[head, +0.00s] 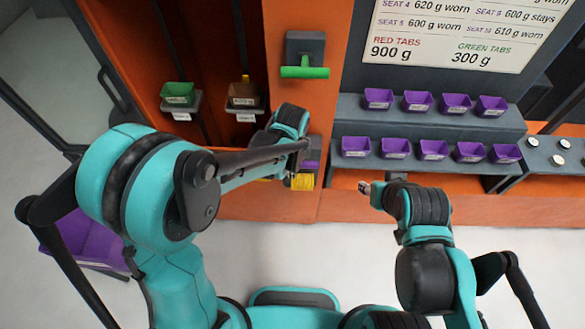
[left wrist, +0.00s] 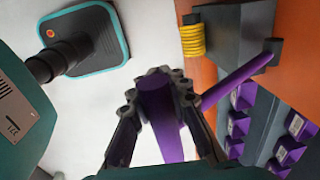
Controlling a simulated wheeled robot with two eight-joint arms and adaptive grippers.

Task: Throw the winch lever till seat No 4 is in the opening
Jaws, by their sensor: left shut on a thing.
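The winch shows in the left wrist view as a grey block with a yellow coil (left wrist: 192,42), and in the head view its yellow coil (head: 302,181) sits low on the orange post. Its purple lever (left wrist: 236,83) ends in a thick purple grip (left wrist: 158,105). My left gripper (left wrist: 158,90) is shut around that grip. In the head view my left gripper (head: 298,150) is partly hidden by its arm. A tall opening holds a green bucket (head: 179,93) and a brown bucket (head: 243,93) on grey seats. The seat labels are too small to read. My right gripper (head: 366,188) is away from the winch; its fingers are unclear.
A green-handled lever (head: 304,72) on a grey block is above the winch. Two grey shelves (head: 350,107) with purple bins (head: 378,98) stand at right, under a notice board (head: 450,30) listing seats and weights. A purple container (head: 85,238) is on the floor at left. Pale floor lies in front.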

